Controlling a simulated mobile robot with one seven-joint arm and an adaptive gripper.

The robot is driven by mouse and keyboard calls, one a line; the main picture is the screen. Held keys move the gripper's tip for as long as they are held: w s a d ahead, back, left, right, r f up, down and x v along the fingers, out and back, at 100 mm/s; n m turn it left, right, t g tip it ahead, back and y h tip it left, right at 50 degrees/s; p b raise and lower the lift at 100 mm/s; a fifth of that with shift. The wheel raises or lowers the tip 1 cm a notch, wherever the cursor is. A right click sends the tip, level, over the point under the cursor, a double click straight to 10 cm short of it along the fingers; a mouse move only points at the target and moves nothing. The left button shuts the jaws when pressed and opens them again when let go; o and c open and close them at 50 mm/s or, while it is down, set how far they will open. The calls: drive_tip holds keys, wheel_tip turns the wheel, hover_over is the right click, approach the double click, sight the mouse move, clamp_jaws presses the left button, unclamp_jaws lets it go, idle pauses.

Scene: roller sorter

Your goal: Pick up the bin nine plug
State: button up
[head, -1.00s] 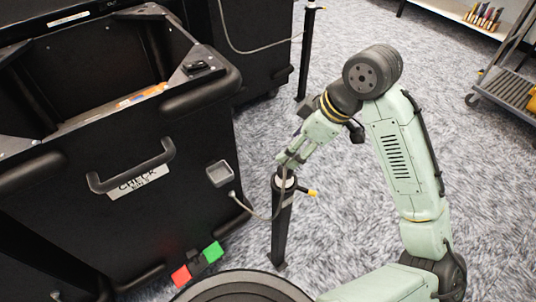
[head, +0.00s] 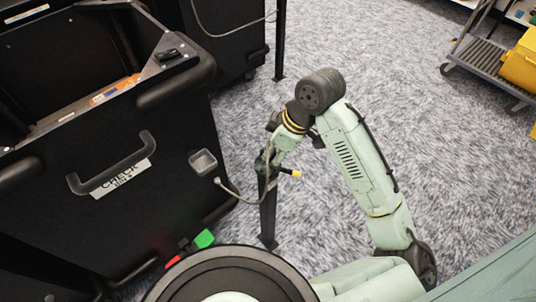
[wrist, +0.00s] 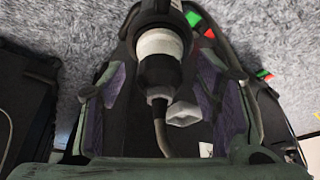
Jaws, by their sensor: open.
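The plug (wrist: 160,45) shows in the wrist view as a white and black cylinder with a black collar and a grey cable (wrist: 160,132) running toward the camera. It sits between my two open fingers, with purple pads on either side; I cannot tell if they touch it. In the head view my gripper (head: 267,163) is at the top of a black post (head: 268,215) and hides the plug.
A yellow-tipped piece (head: 296,174) sticks out beside the post top. A cart (head: 485,75) stands far right; carpet between is clear.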

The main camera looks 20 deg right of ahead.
drive_tip(key=shift+w+f, duration=0.1)
drive_tip(key=shift+f, duration=0.15)
drive_tip(key=shift+c, duration=0.4)
clamp_jaws()
drive_tip(key=shift+r, duration=0.1)
drive_tip(key=shift+a+r, duration=0.1)
drive_tip(key=shift+r, duration=0.7)
drive_tip(key=shift+s+r+b, duration=0.3)
drive_tip(key=shift+r+b, duration=0.1)
drive_tip(key=shift+r, duration=0.5)
drive_tip(key=s+a+b, duration=0.2)
drive_tip(key=s+b, duration=0.3)
drive_tip(key=s, duration=0.2)
drive_tip(key=s+a+r+b, duration=0.1)
drive_tip(key=s+a+b, duration=0.1)
drive_tip(key=s+b, duration=0.2)
drive_tip(key=shift+s+a+r+b, duration=0.25)
drive_tip(key=shift+s+b, duration=0.15)
drive_tip(key=shift+s, duration=1.5)
